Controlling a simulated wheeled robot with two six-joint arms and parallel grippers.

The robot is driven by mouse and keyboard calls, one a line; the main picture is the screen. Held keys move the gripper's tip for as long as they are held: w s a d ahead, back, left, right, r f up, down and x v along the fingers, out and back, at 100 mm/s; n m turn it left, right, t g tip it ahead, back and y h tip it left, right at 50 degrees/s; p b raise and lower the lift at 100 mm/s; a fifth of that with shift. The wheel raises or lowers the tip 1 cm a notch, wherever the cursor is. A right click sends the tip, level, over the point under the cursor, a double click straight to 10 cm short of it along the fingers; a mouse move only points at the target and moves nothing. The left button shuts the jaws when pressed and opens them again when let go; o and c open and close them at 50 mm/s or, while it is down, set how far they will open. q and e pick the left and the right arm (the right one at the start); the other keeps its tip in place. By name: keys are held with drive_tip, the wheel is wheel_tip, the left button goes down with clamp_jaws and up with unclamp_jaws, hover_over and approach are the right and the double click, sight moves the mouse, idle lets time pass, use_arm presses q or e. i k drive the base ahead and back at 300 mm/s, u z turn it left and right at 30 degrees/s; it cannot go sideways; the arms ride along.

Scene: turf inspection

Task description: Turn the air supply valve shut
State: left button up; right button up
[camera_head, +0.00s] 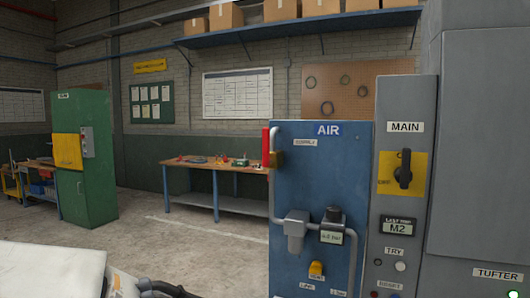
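The blue air panel (345,190), labelled AIR, stands right of the middle. The air supply valve shows at its upper left edge as an upright red handle (266,147) with a brass-coloured body (276,161) beside it. A grey pipe (310,133) loops around from the valve area. Lower down are a grey filter unit (295,232) and a gauge or regulator with a small readout (332,237). A yellow-orange knob (316,270) sits below them. Neither gripper is in view, and nothing touches the valve.
To the right is a grey panel (405,130) with a black MAIN rotary switch (403,168) on yellow. A workbench (215,170) stands behind, left of the air panel. A green cabinet (85,185) is at left. The concrete floor (165,240) between is open.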

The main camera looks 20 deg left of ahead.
sight(266, 161)
drive_tip(key=k, duration=0.6)
drive_tip(key=u, duration=0.2)
drive_tip(key=i, duration=1.1)
drive_tip(key=u, duration=0.95)
